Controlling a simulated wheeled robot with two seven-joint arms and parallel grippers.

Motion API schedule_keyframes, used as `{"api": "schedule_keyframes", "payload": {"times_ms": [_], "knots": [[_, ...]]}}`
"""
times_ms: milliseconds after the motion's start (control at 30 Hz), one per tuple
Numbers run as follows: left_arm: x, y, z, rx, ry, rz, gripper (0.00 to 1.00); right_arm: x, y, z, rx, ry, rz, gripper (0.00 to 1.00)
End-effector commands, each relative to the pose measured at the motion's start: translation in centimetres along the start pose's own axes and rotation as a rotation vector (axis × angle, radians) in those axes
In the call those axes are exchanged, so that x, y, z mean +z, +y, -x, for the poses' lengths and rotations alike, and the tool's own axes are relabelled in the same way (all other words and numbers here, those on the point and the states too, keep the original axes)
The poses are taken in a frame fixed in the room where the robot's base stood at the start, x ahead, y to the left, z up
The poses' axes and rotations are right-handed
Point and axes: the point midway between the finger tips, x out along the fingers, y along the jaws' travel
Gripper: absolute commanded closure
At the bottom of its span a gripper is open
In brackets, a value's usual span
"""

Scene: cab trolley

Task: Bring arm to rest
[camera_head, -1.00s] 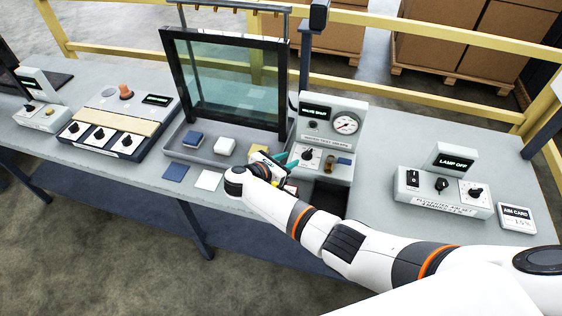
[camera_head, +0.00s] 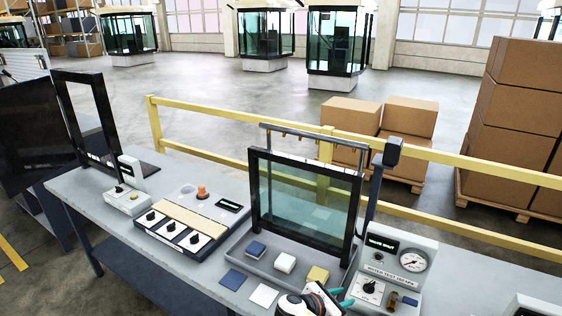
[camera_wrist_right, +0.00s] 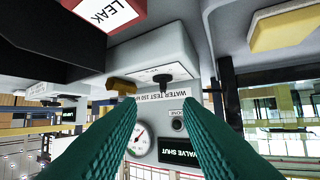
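My right gripper (camera_head: 340,297) is at the bottom edge of the head view, low in front of the glass panel's tray and left of the water test box (camera_head: 388,271). Most of its arm is out of the picture. In the right wrist view its two teal fingers (camera_wrist_right: 159,106) stand apart with nothing between them. Beyond them the water test box (camera_wrist_right: 150,62) shows upside down, with its knob, brass lever, gauge and "VALVE SHUT" display. My left arm and gripper are in neither view.
A framed glass panel (camera_head: 306,208) stands behind a grey tray (camera_head: 240,257) with blue, white and yellow blocks. A knob console (camera_head: 196,218) stands to the left. A yellow rail (camera_head: 225,161) runs behind the bench. A red "LEAK" block (camera_wrist_right: 108,14) is close in the wrist view.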

Motion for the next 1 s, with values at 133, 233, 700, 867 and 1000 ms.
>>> {"api": "schedule_keyframes", "payload": {"times_ms": [133,233,700,867,1000], "knots": [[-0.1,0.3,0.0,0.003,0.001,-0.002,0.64,4.5,3.8,1.6,0.032,-0.190,-0.220,0.67],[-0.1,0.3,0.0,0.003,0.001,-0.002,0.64,7.4,7.5,3.4,0.099,-0.359,-0.455,0.67],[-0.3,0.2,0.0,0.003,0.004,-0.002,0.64,7.2,23.1,11.9,0.573,-0.808,-1.430,0.67],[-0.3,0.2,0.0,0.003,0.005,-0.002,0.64,5.5,25.6,13.7,0.664,-0.848,-1.585,0.67],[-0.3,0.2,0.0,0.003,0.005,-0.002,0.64,4.0,27.3,15.0,0.726,-0.874,-1.687,0.67]]}}
